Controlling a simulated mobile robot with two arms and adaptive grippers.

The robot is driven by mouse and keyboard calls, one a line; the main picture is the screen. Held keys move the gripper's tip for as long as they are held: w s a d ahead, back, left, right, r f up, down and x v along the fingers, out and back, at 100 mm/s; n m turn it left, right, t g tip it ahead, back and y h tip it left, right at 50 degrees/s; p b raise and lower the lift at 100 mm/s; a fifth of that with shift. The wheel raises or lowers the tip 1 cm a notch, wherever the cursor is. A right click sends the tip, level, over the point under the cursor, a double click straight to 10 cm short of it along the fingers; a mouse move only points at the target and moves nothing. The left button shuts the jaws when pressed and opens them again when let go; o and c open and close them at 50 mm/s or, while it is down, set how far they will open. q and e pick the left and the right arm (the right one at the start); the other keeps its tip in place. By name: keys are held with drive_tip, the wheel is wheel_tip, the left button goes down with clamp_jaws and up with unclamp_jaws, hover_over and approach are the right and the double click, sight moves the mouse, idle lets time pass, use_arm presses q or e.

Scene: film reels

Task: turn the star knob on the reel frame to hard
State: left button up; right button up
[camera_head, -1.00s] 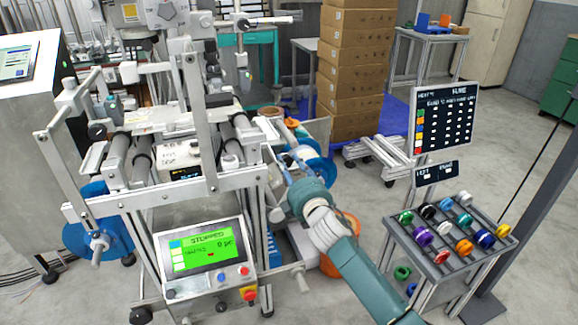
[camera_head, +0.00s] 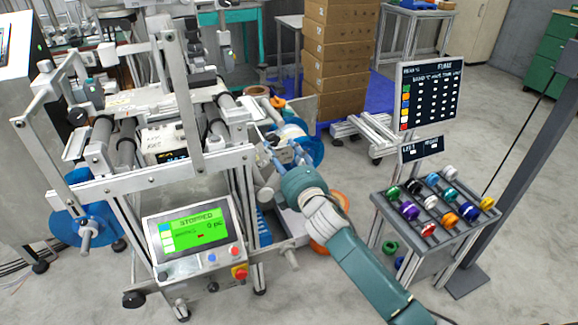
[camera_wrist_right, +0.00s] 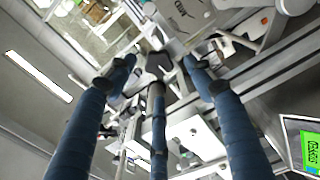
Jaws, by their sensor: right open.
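The reel frame (camera_head: 150,181) stands at the left in the head view, with rollers, uprights and a green-lit screen (camera_head: 190,222) reading STOPPED. My right gripper (camera_head: 273,152) is at the right side of the frame, beside a blue reel (camera_head: 308,150). In the wrist view my right gripper (camera_wrist_right: 158,75) has its blue, dark-tipped fingers spread apart and open, pointing at the frame's metal bars and white parts. I cannot pick out the star knob for certain; the fingers and arm may hide it. My left gripper is not in view.
A rack (camera_head: 425,222) of coloured spools and a dark sign board (camera_head: 432,95) stand at the right. Stacked cartons (camera_head: 336,60) are behind. Another blue reel (camera_head: 82,228) hangs at the frame's lower left.

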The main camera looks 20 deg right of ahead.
drive_tip(key=s, duration=0.8)
drive_tip(key=shift+d, duration=0.15)
drive_tip(key=shift+w, duration=0.1)
